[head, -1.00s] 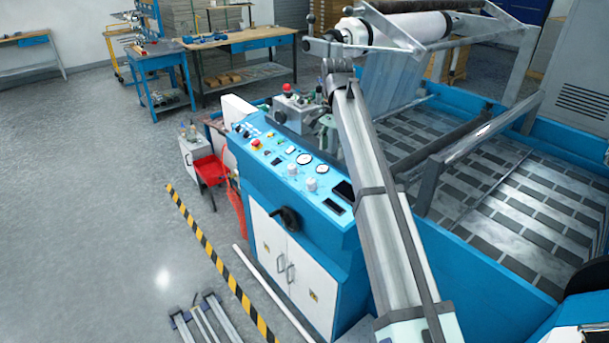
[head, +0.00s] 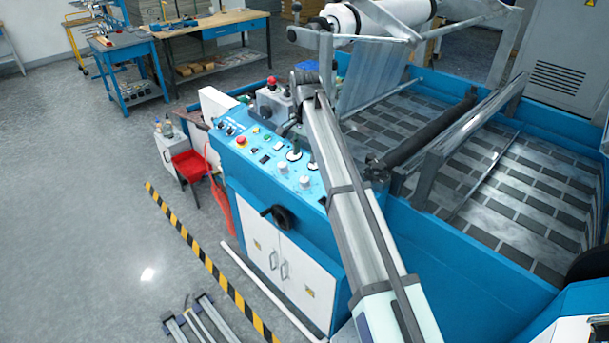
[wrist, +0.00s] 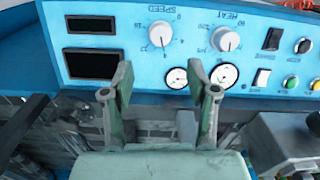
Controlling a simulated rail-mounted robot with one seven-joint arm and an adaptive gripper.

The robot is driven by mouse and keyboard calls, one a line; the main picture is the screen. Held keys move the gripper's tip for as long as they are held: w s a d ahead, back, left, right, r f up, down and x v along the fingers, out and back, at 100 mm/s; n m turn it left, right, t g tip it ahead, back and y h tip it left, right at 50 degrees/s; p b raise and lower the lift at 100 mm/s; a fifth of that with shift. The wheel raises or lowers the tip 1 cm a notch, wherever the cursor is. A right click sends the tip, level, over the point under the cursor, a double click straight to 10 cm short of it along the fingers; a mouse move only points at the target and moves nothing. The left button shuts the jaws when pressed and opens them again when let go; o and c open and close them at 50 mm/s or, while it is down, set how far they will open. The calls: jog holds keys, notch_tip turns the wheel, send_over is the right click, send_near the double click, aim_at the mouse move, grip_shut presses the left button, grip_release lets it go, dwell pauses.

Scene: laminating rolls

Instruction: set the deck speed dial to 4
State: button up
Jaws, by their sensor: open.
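The white speed dial (wrist: 161,34) is on the blue control panel, with its label upside down in the wrist view. Its small numbers and exact setting are too small to read surely. In the head view the speed dial (head: 306,181) shows on the sloped panel top. My gripper (wrist: 160,72) is open, its two green-grey fingers apart and nothing between them. The fingertips lie below the dial in the wrist view, apart from it. In the head view my gripper (head: 301,150) is over the panel, partly hidden by my arm.
The heat dial (wrist: 226,39) sits right of the speed dial. Two round gauges (wrist: 224,75) are near the fingers. Two dark displays (wrist: 93,43) lie left.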

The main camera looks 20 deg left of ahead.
aim_at(305, 178)
notch_tip(305, 178, down, 10)
jog(key=shift+f+p, duration=0.1)
jog(key=shift+p, duration=1.1)
jog(key=shift+c, duration=0.4)
grip_shut()
